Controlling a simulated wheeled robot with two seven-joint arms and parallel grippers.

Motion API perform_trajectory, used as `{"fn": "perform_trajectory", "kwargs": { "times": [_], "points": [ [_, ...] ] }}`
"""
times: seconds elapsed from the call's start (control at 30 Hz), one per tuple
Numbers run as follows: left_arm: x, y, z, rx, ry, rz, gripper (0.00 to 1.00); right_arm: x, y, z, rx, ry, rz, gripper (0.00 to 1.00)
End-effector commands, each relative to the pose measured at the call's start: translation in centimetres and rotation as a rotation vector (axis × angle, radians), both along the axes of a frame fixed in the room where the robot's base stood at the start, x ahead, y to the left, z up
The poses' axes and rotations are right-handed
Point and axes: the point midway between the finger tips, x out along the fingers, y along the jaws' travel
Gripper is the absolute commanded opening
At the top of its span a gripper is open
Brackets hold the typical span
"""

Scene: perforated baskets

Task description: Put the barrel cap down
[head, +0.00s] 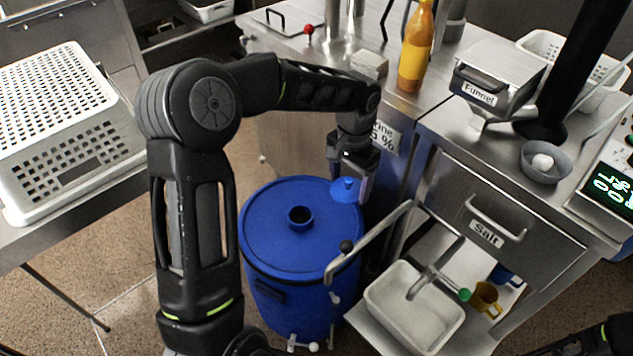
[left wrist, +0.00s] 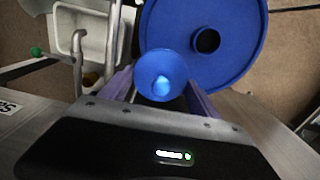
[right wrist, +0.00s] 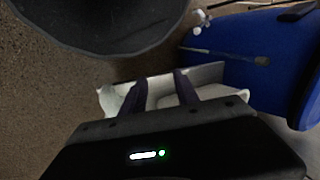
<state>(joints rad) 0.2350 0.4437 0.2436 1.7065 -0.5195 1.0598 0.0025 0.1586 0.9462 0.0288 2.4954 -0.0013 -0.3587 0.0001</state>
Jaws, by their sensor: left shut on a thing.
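The blue barrel cap (head: 345,189) is held between the fingers of my left gripper (head: 352,180), which is shut on it. It also shows in the left wrist view (left wrist: 162,75), overlapping the barrel's rim. The blue barrel (head: 268,248) stands on the floor, upright, with its round opening (head: 301,218) uncovered in the lid. The cap is at the lid's far right side, off the opening; whether it touches the lid is unclear. My right gripper (right wrist: 161,92) is open and empty, with the white basin beyond its fingers.
A steel counter with an orange bottle (head: 415,50), a funnel box (head: 494,78) and a grey bowl (head: 545,162) stands at right. A white basin (head: 413,308) and a bent pipe are beside the barrel. A white perforated basket (head: 60,125) sits on the left table.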

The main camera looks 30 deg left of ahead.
Motion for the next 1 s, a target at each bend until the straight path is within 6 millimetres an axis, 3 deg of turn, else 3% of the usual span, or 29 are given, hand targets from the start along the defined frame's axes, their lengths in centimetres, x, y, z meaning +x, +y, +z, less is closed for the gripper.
{"fn": "perform_trajectory", "kwargs": {
  "times": [0.1,0.23,0.73,0.87,1.0],
  "points": [
    [0.3,-3.5,1.2,0.003,-0.001,0.138,0.31,0.0,0.0,0.0,0.0,0.0,0.0,0.36],
    [0.4,-5.3,1.9,0.005,0.0,0.233,0.31,0.0,0.0,0.0,0.0,0.0,0.0,0.36],
    [0.4,-5.5,2.6,0.006,0.0,0.255,0.31,0.0,0.0,0.6,-0.001,0.001,0.0,0.36],
    [0.4,-5.5,4.0,0.006,0.0,0.255,0.31,-0.1,-0.1,2.0,-0.001,0.004,-0.001,0.36],
    [0.4,-5.5,6.7,0.006,0.001,0.255,0.31,-0.2,-0.1,4.5,-0.005,0.008,-0.002,0.36]
  ]
}}
